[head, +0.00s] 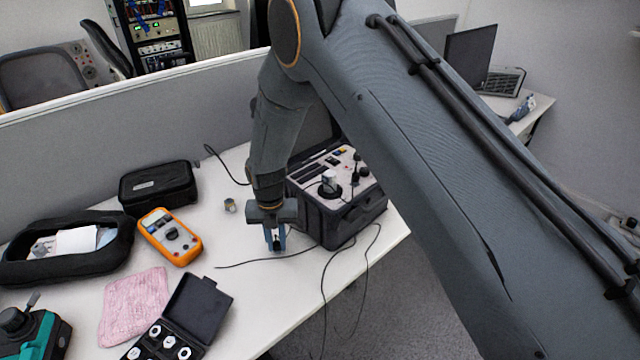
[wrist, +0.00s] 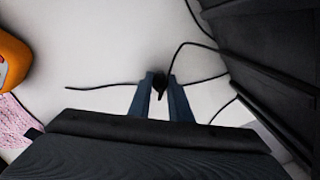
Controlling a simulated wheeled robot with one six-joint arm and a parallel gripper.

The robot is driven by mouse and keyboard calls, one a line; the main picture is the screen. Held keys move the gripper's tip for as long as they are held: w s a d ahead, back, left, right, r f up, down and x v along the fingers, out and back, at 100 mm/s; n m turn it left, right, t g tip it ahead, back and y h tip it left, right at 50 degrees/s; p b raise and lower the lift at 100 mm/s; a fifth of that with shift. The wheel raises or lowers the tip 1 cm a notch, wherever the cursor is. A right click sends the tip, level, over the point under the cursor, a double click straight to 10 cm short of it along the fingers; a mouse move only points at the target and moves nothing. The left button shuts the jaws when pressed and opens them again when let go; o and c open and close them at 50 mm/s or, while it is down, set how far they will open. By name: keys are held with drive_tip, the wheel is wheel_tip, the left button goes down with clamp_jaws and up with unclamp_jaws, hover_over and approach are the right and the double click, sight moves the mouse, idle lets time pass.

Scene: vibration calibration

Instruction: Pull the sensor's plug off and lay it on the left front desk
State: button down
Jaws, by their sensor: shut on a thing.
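My gripper (head: 276,240) points down over the white desk (head: 262,312), in front of the black calibrator case (head: 340,222). It is shut on a small black plug (wrist: 160,84) with a thin cable running from it. The plug is low over the desk; I cannot tell whether it touches. A silver cylinder that looks like the sensor (head: 329,180) stands on the round mount on the case's top panel, apart from my gripper. The plug is mostly hidden by the fingers in the head view.
An orange multimeter (head: 170,237), a pink cloth (head: 134,305), an open black box of weights (head: 203,305) and a black pouch (head: 158,187) lie to the left. A small metal cylinder (head: 230,205) stands behind. Loose black cables hang over the desk's right edge. Bare desk lies in front.

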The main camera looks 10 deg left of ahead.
sight(277, 243)
drive_tip(key=shift+f+b, duration=0.3)
drive_tip(key=shift+f, duration=0.1)
drive_tip(key=c, duration=1.6)
unclamp_jaws()
drive_tip(key=shift+o, duration=0.2)
drive_tip(key=shift+r, duration=0.1)
drive_tip(key=shift+r+p, duration=0.95)
drive_tip(key=shift+r, duration=1.5)
drive_tip(key=shift+r, duration=0.1)
